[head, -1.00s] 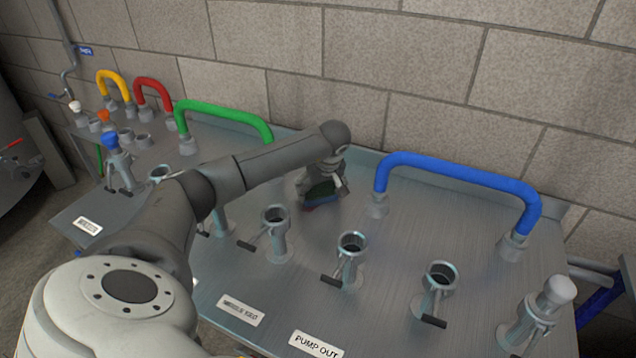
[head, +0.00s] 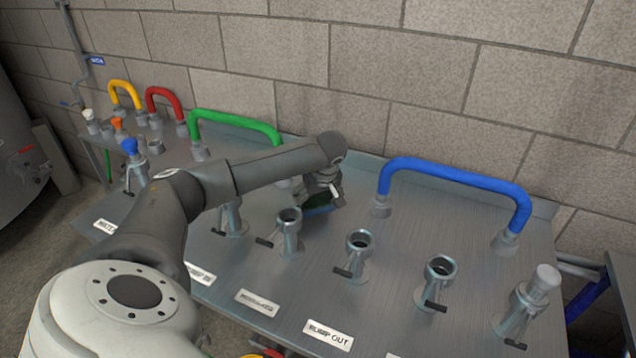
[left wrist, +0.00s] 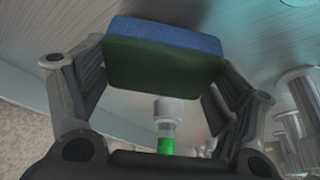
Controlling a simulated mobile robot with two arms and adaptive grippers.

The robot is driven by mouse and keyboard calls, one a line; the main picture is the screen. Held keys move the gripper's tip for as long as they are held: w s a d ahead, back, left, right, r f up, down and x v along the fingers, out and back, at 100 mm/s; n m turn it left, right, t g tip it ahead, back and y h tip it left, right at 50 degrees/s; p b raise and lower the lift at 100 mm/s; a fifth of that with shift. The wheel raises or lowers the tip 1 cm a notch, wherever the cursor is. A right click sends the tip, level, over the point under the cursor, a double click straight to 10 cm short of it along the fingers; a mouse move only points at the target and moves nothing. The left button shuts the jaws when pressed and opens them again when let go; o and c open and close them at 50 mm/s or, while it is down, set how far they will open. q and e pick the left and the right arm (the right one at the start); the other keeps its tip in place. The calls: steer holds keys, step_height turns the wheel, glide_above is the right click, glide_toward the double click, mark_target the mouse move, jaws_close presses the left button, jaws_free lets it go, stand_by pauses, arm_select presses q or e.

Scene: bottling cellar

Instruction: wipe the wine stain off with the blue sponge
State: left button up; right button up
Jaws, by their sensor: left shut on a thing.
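My left gripper (head: 324,190) is over the steel panel (head: 395,262), behind the front row of valve stubs. It is shut on the blue sponge (head: 321,210), which has a blue layer and a dark green layer. In the left wrist view the sponge (left wrist: 165,62) lies between the two fingers, blue face toward the panel. The sponge is at or very close to the panel; I cannot tell if it touches. I cannot make out the wine stain; the sponge and gripper may hide it. My right gripper is not in view.
Valve stubs with small handles stand close in front, among them one (head: 289,232) beside the sponge and another (head: 358,256). A green pipe bend (head: 235,118) and a blue one (head: 455,175) rise at the back near the block wall. Panel between sponge and blue pipe is clear.

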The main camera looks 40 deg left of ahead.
arm_select(q)
step_height(320, 180, up, 2)
steer(key=shift+r+p, duration=0.1)
steer(key=shift+p, duration=0.45)
step_height(320, 180, up, 3)
steer(key=shift+f+p, duration=0.1)
steer(key=shift+p, duration=0.9)
